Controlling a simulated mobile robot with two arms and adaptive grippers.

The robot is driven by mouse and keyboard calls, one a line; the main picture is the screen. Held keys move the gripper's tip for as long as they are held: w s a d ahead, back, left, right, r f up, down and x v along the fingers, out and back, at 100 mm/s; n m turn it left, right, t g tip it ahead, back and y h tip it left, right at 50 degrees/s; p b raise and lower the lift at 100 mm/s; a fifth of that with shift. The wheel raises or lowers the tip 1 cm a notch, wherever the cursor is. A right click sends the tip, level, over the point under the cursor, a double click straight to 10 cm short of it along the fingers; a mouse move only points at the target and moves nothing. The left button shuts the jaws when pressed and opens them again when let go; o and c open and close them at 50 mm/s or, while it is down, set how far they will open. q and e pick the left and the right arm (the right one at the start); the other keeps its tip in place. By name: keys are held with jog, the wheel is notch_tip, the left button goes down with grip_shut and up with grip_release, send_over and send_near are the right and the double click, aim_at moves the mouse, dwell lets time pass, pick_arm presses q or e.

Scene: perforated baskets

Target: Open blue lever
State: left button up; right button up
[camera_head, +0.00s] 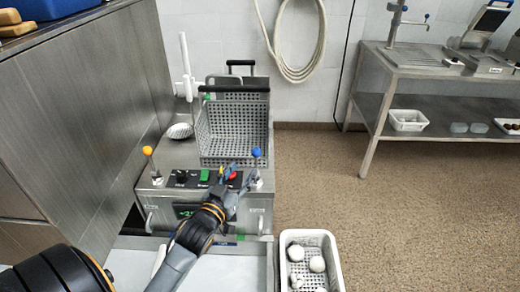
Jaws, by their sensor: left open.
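The blue lever (256,153) is a thin upright stick with a blue ball on top, at the right end of the steel fryer's (180,152) front panel. My left gripper (234,172) is open and empty in front of the panel, just left of the blue lever. Its arm comes in from the lower left and covers part of the panel. I cannot tell whether a fingertip touches the lever. My right gripper does not show.
A lever with an orange ball (147,151) stands at the panel's left end. A perforated basket (233,128) sits behind the panel. A white crate (336,270) with several pale round items stands at the lower right. Open floor lies to the right.

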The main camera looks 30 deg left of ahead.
aim_at(255, 156)
pick_arm(q)
jog(key=w, duration=0.3)
jog(key=w+a, duration=0.1)
jog(key=w, duration=0.3)
jog(key=w+p, duration=0.1)
jog(key=w, duration=0.2)
jog(key=shift+w+a+f, duration=0.1)
jog(key=shift+w+a, duration=0.05)
jog(key=shift+a, duration=0.2)
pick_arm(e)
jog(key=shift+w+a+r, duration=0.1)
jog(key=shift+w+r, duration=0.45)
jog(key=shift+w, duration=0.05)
pick_arm(q)
grip_shut()
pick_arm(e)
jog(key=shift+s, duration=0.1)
